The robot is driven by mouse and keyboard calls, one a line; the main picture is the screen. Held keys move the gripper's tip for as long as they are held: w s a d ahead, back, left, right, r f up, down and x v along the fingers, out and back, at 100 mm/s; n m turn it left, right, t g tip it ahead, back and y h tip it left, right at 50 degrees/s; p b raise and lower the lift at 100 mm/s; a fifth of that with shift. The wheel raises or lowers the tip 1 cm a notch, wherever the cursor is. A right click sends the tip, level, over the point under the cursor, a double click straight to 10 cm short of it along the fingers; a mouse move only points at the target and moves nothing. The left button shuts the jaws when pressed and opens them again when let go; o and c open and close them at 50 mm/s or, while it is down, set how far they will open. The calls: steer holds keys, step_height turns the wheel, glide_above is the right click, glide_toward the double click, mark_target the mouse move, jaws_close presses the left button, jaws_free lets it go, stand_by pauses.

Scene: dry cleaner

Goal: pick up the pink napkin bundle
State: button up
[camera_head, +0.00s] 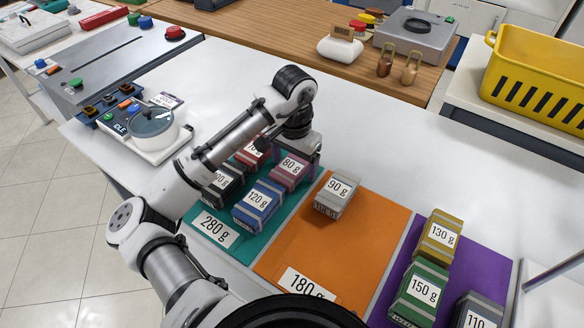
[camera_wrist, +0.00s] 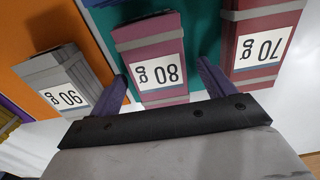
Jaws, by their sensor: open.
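The pink napkin bundle (camera_head: 284,181), a mauve-pink block with a white "80 g" label and a grey band, lies on the teal mat (camera_head: 196,240) near its back edge. In the wrist view the pink bundle (camera_wrist: 147,37) sits between the two purple fingers of my gripper (camera_wrist: 163,73). The fingers are apart on either side of it, with space visible at the right one. I cannot tell how far down they reach. In the head view my gripper (camera_head: 306,146) is just behind and above the bundle, its fingers mostly hidden.
The dark red "70 g" bundle (camera_wrist: 262,25) is right of my gripper in the wrist view, and the grey "90 g" bundle (camera_wrist: 57,80) is left. The blue "120 g" bundle (camera_head: 258,201) is close by. An orange mat (camera_head: 340,250) and purple mat (camera_head: 489,270) lie alongside.

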steer(key=shift+f, duration=0.25)
steer(key=c, duration=1.1)
steer(key=shift+r, duration=0.1)
